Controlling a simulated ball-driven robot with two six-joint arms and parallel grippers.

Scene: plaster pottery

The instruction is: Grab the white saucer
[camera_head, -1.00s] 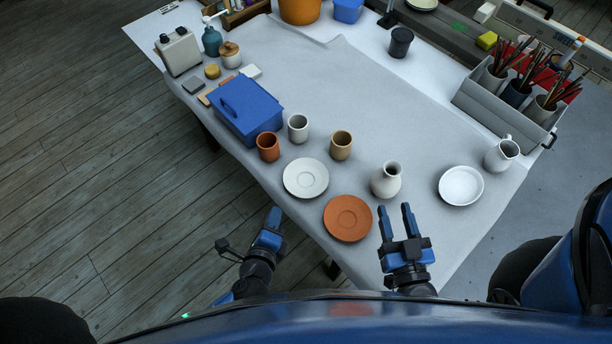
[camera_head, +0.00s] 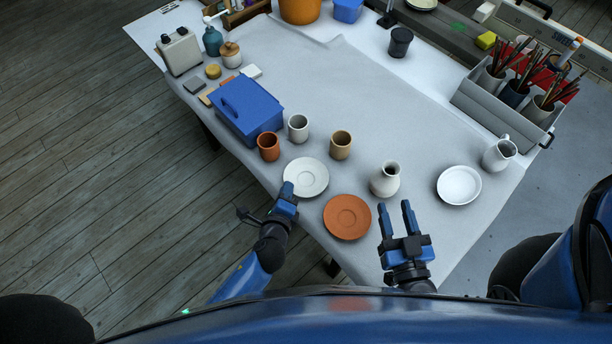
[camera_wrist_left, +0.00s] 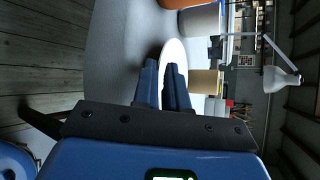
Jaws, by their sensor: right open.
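The white saucer (camera_head: 306,174) lies on the grey cloth near the table's front edge, left of the terracotta saucer (camera_head: 347,217). My left gripper (camera_head: 288,188) is at the saucer's near left rim and covers a bit of it. In the left wrist view the saucer (camera_wrist_left: 173,50) shows nearly edge-on beyond the left gripper (camera_wrist_left: 162,82). Its fingers are close together with a narrow gap. I cannot tell whether they grip the rim. My right gripper (camera_head: 395,220) is open and empty, right of the terracotta saucer.
Behind the saucer stand a terracotta cup (camera_head: 268,147), a pale cup (camera_head: 298,128) and a tan cup (camera_head: 341,145). A blue box (camera_head: 248,108) is at the back left.

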